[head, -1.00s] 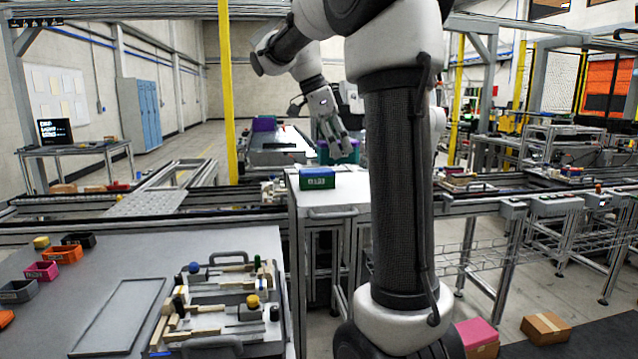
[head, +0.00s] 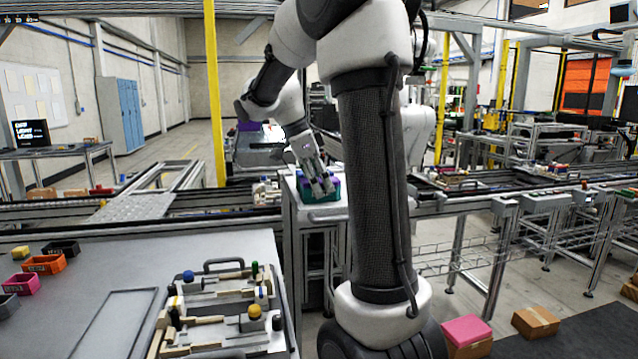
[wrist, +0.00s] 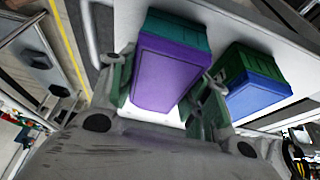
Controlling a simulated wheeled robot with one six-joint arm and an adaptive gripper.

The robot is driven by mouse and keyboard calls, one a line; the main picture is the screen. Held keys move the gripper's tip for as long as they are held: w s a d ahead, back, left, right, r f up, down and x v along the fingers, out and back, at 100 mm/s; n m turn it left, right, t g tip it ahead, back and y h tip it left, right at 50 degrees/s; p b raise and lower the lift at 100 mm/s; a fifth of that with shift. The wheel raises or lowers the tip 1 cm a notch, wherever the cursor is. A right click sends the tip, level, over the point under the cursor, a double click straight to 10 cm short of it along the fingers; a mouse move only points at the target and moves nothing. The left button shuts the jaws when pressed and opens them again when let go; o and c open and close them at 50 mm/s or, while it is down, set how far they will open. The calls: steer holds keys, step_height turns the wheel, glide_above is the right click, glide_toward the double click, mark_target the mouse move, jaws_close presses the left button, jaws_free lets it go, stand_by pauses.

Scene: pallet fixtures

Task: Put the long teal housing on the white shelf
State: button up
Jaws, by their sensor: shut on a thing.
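The long teal housing (head: 309,195) is between the fingers of my gripper (head: 319,186), over the white shelf (head: 327,212). In the wrist view the housing (wrist: 172,70) shows a purple face towards the camera and a teal body behind it, with a finger against each side. My gripper is shut on it. The pale shelf top (wrist: 243,27) lies under and around the housing. I cannot tell whether the housing touches the shelf.
A green and blue box (wrist: 258,85) stands on the shelf close to the right of the housing in the wrist view. A grey table with a fixture tray (head: 225,305) and small coloured bins (head: 45,263) is at the front left. Cardboard boxes (head: 535,321) lie on the floor at right.

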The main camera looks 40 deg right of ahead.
steer(key=o, duration=1.1)
steer(key=shift+c, duration=0.2)
steer(key=v, duration=1.1)
steer(key=shift+r, duration=0.25)
steer(key=s+a+f+n+t+y, duration=0.2)
steer(key=s+a+f+n, duration=0.3)
steer(key=s+n, duration=0.5)
steer(key=s+a+f+n+t+y, duration=0.2)
steer(key=s+a+f+n+t, duration=0.2)
steer(key=s+f+n, duration=0.4)
steer(key=s+a+n, duration=0.1)
steer(key=s+n, duration=0.1)
steer(key=n, duration=0.3)
steer(key=shift+s+a+f, duration=0.15)
steer(key=shift+s+a, duration=0.1)
steer(key=shift+a, duration=0.1)
